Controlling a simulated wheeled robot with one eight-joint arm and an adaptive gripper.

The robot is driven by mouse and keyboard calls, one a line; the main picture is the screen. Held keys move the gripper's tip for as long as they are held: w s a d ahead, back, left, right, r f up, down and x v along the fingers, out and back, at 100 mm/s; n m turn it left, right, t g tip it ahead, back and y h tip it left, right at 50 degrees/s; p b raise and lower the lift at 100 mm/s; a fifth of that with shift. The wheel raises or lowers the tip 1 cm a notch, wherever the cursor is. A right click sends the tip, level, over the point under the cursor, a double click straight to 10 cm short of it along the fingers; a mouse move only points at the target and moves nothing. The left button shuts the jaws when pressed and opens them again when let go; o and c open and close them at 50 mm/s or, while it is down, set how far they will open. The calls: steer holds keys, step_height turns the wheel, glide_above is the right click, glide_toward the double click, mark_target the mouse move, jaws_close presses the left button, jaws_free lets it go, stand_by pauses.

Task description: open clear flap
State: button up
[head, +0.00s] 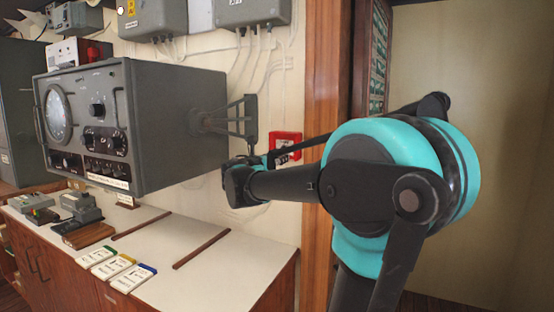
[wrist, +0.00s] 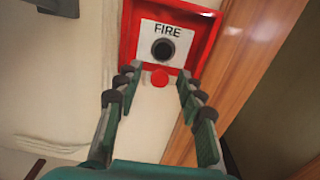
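A red fire call box (wrist: 211,27) is on the wall at the top middle of the wrist view. It has a white plate marked FIRE (wrist: 148,32) and a round dark button (wrist: 163,49). A small red round piece (wrist: 159,79) shows at its lower edge. I cannot make out the outline of a clear flap over the plate. My gripper (wrist: 156,75) is open and empty, its fingers apart on either side of the lower part of the box; contact cannot be told. In the head view the red box (head: 287,141) is partly behind my arm.
A brown wooden door post (wrist: 245,75) stands right of the box. A large grey instrument cabinet (head: 165,110) juts out on the left, above a white-topped counter (head: 215,262) with cards and small devices. Cables hang on the wall above.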

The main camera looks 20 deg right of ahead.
jaws_close()
steer(key=shift+s+a+r, duration=0.1)
steer(key=shift+s+a, duration=0.05)
stand_by(0.9)
step_height(320, 180, up, 12)
steer(key=s+a+g+y, duration=0.2)
steer(key=g+y, duration=0.7)
steer(key=shift+s+a+g+y, duration=0.3)
steer(key=shift+g+y, duration=0.1)
steer(key=shift+r, duration=0.15)
stand_by(0.3)
